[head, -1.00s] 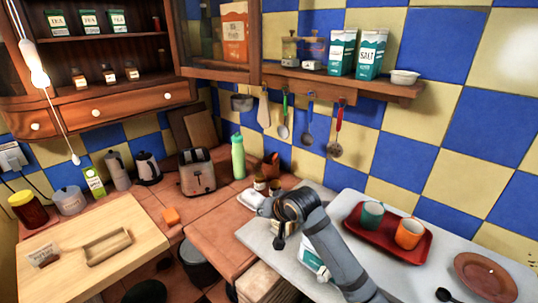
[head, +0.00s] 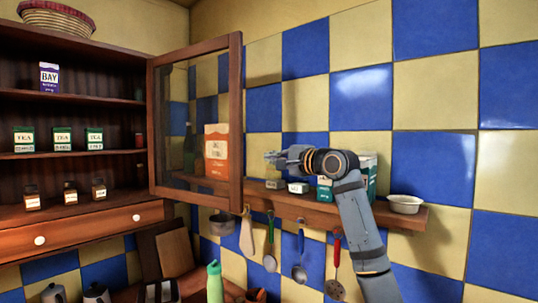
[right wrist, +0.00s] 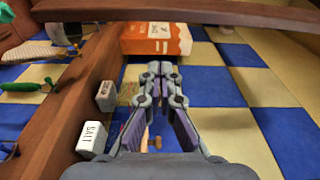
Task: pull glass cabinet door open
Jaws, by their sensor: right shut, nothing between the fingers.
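The glass cabinet door (head: 236,120) has a brown wooden frame. It stands swung out at an angle from the wooden cabinet (head: 75,103), its right edge nearer to me. Tiles and an orange-and-white box (head: 217,150) show through its pane. My right gripper (head: 270,157) is just right of the door's free edge, fingers pointing left, apparently apart from the frame. In the right wrist view its fingers (right wrist: 160,70) are shut and empty, below a wooden bar (right wrist: 180,12) that looks like the door frame. My left gripper is not in view.
A wall shelf (head: 320,211) runs under my right gripper, with small jars, a teal box (head: 368,178) and a white bowl (head: 404,204). Utensils (head: 300,260) hang below it. A salt container (right wrist: 92,137) shows close by in the right wrist view. The upper tiled wall is clear.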

